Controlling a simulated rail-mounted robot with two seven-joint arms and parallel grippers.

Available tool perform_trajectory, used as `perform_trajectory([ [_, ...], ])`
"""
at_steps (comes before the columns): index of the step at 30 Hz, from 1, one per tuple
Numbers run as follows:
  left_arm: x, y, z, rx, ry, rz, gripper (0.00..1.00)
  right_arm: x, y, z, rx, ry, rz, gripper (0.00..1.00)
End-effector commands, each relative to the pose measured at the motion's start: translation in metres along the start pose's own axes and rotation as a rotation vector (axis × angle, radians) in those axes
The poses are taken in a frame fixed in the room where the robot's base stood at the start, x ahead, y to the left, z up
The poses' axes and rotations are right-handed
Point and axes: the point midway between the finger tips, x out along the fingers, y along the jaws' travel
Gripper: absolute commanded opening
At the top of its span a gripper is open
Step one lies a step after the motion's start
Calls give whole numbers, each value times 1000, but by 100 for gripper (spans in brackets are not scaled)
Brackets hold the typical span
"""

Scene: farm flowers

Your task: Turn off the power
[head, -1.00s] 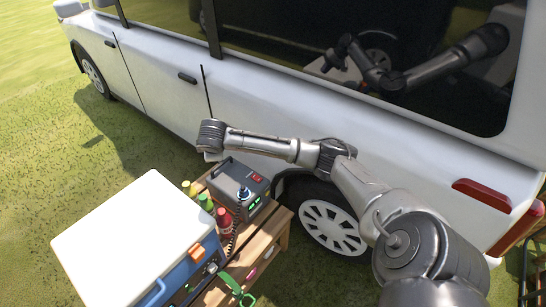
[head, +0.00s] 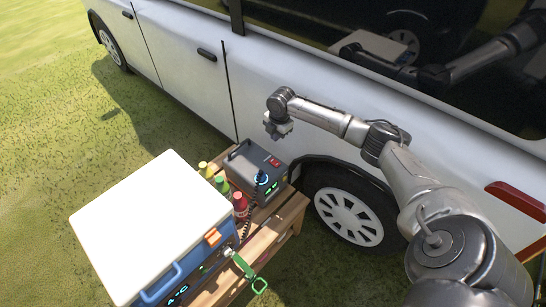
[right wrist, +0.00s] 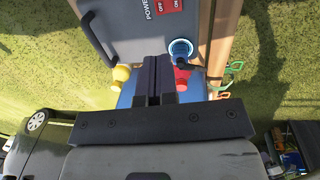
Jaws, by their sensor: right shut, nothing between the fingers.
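The power box (head: 250,172) is a dark grey case with a handle, standing on the wooden table beside the white van. Its red power switch (head: 275,162) is on top; in the right wrist view the switch (right wrist: 169,5) shows at the upper edge, with ON and OFF lettering. A blue plug (head: 262,178) with a black coiled cord sits at the box's front; it also shows in the right wrist view (right wrist: 181,50). My right gripper (head: 278,132) is shut and empty, pointing down above the box's back edge, apart from the switch. My left gripper is out of view.
A blue cooler with a white lid (head: 150,220) stands left of the box. Yellow, green and red bottles (head: 222,184) stand between them. The wooden table (head: 268,240) holds a green carabiner-like clip (head: 258,285). The van's side (head: 290,80) is close behind my right gripper.

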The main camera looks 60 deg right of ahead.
Motion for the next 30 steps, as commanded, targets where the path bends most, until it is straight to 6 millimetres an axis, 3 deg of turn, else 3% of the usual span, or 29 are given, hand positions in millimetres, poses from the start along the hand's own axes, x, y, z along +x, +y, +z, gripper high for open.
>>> perform_trajectory([
  [14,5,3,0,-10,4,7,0,9,0,0,-1,0,-1,0],
  [30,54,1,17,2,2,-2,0,105,-1,0,0,0,-1,0],
])
